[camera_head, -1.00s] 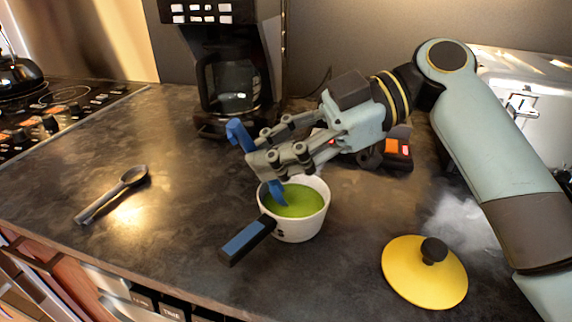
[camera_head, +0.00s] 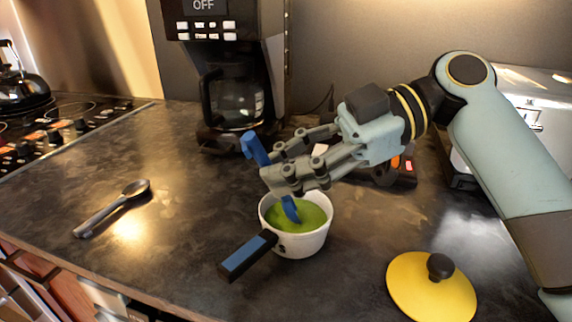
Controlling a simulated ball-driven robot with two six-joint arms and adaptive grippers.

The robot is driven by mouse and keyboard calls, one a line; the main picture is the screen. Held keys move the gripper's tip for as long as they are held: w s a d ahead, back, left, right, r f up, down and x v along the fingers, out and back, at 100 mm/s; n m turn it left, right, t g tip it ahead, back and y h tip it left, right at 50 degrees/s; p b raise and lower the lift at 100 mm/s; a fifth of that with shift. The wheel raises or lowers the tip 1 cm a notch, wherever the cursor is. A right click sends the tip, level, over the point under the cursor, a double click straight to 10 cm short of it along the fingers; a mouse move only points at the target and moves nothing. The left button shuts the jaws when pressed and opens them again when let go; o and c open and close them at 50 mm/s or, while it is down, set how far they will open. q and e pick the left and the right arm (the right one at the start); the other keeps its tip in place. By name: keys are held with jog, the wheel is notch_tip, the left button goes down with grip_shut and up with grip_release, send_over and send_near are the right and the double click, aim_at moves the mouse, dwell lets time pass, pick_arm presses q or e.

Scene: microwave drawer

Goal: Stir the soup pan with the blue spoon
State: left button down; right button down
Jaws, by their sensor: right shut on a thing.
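The white soup pan (camera_head: 301,243) stands on the dark counter with green soup (camera_head: 318,214) in it. Its black and blue handle points to the lower left. The blue spoon (camera_head: 255,148) is held upright at a slant, its top end above my fingers and its lower end in the soup. My right gripper (camera_head: 272,168) is shut on the spoon's shaft, just above the pan's far left rim. The fingers hide the middle of the spoon. My left gripper is not in view.
A yellow lid (camera_head: 410,291) with a black knob lies at the lower right. A dark grey spoon (camera_head: 112,208) lies on the left. A coffee maker (camera_head: 232,95) stands behind the pan. The stove with a kettle (camera_head: 20,85) is at far left. Counter between is clear.

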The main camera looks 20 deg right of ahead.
notch_tip(320, 180, up, 9)
jog(key=p, duration=0.5)
jog(key=shift+f, duration=0.1)
dwell(1.0)
